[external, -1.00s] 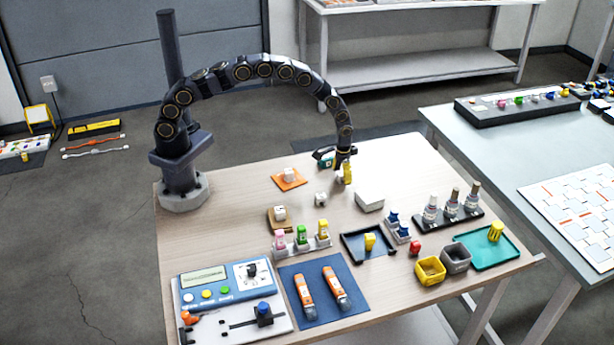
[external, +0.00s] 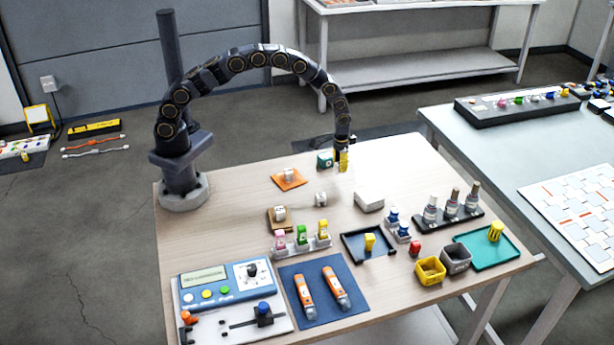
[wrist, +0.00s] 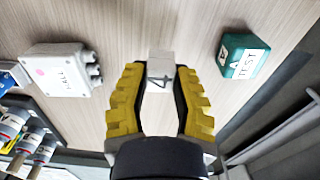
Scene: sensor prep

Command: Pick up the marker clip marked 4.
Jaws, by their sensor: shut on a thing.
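The white marker clip with a dark 4 on it (wrist: 160,62) sits between the yellow ribbed fingers of my gripper (wrist: 160,85) in the wrist view. The fingers are shut on it, one on each side. In the external view my gripper (external: 342,160) is at the far side of the wooden table, pointing down, and appears raised above the top. The clip is mostly hidden by the fingers there.
A green box marked TEST (wrist: 242,55) stands close by; it also shows in the external view (external: 325,159). A white box (external: 369,201), a small white block (external: 321,199) and an orange mat (external: 290,185) with a white piece are near. Bottles (external: 430,212) stand right.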

